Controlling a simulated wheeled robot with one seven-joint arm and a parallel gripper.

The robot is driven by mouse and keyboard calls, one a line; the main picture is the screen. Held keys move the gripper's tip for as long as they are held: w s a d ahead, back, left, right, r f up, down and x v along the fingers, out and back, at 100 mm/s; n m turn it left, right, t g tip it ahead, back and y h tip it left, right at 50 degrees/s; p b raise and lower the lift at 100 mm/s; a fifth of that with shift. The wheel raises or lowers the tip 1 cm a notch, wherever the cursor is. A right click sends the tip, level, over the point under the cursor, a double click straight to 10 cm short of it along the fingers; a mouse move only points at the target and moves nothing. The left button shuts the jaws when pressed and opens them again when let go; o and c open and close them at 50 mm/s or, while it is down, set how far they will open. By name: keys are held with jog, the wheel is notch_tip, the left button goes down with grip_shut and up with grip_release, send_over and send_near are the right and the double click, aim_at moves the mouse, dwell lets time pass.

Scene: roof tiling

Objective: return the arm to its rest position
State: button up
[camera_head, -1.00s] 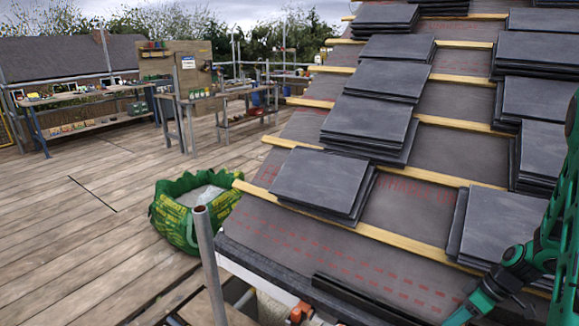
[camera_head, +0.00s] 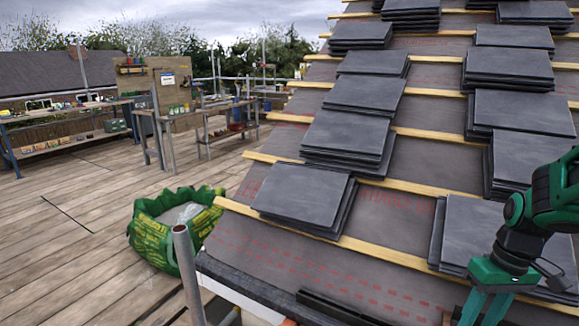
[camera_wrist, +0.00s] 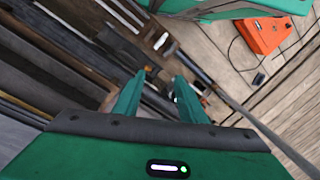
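My gripper (camera_head: 485,307) is green and hangs fingers-down at the lower right of the head view, with its tips near the bottom edge. It appears in front of the lower edge of the roof. In the wrist view my gripper (camera_wrist: 160,77) has its two fingers apart, with nothing held between them. Below the fingers there are scaffold parts and planks. My arm comes in from the right edge of the head view and covers part of a stack of slates (camera_head: 465,228).
The sloped roof carries wooden battens (camera_head: 395,258) and several slate stacks, one at the lower left (camera_head: 300,195). A scaffold pole (camera_head: 187,268) stands at the eave beside a green bag (camera_head: 160,240). An orange box (camera_wrist: 262,35) lies on planks.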

jog(key=s+a+r+m+h, duration=0.1)
jog(key=s+a+r+m, duration=0.1)
jog(key=s+r+m, duration=0.4)
jog(key=s, duration=0.4)
jog(key=shift+s+r, duration=0.25)
jog(key=shift+r, duration=0.1)
